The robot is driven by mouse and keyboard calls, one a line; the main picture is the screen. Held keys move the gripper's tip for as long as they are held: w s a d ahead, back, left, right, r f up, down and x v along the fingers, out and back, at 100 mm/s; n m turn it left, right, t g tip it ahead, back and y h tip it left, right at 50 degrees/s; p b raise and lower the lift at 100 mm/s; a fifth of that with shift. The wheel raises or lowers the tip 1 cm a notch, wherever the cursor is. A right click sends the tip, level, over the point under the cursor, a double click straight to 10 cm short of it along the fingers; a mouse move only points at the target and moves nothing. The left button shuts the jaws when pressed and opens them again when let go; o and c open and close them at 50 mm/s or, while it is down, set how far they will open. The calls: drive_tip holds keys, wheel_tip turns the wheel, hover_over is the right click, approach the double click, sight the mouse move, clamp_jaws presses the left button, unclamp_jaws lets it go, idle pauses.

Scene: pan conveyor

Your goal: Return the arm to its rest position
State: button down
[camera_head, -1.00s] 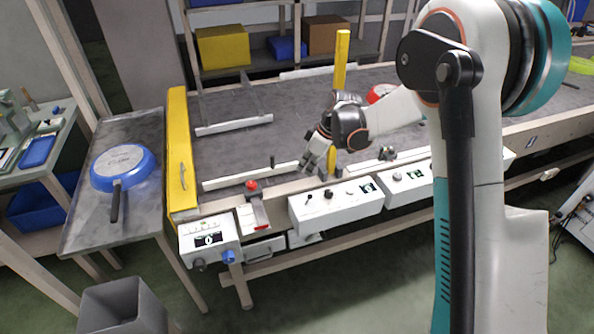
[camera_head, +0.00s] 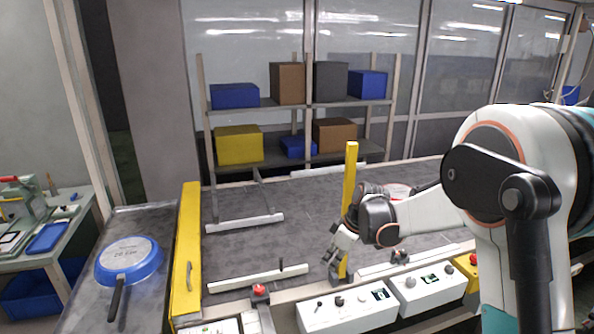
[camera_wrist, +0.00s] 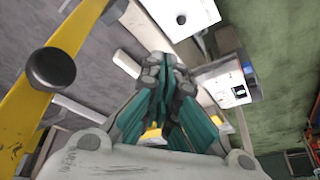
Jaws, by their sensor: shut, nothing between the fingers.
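My gripper (camera_head: 338,258) is over the front edge of the conveyor, beside the yellow upright post (camera_head: 349,205). In the wrist view my gripper (camera_wrist: 166,68) has its fingers together, shut and empty. My arm reaches in from the right of the head view, bent at the elbow. The control boxes (camera_head: 345,309) lie in front of and below the gripper. A blue pan (camera_head: 128,262) rests on the grey side table at the left, well apart from the gripper.
A yellow barrier (camera_head: 187,250) stands between side table and conveyor (camera_head: 300,225). White rails (camera_head: 245,222) lie on the belt. A shelf with several boxes (camera_head: 238,146) stands behind. A red button (camera_head: 259,289) sits at the front edge.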

drive_tip(key=s+d+r+m+t+h, duration=0.1)
drive_tip(key=s+d+r+m, duration=0.15)
drive_tip(key=s+r, duration=0.5)
drive_tip(key=s+d+r+m+t+h, duration=0.1)
drive_tip(key=s+d+r+m, duration=0.15)
drive_tip(key=s+r, duration=0.55)
drive_tip(key=s+d+f+m+t+h, duration=0.1)
drive_tip(key=s+m, duration=0.2)
drive_tip(key=s, duration=0.5)
drive_tip(key=s+d+m+t, duration=0.2)
drive_tip(key=s+m, duration=0.1)
drive_tip(key=s, duration=0.6)
drive_tip(key=shift+s+d+f+h, duration=0.15)
drive_tip(key=shift+f+h, duration=0.2)
drive_tip(key=shift+h, duration=0.05)
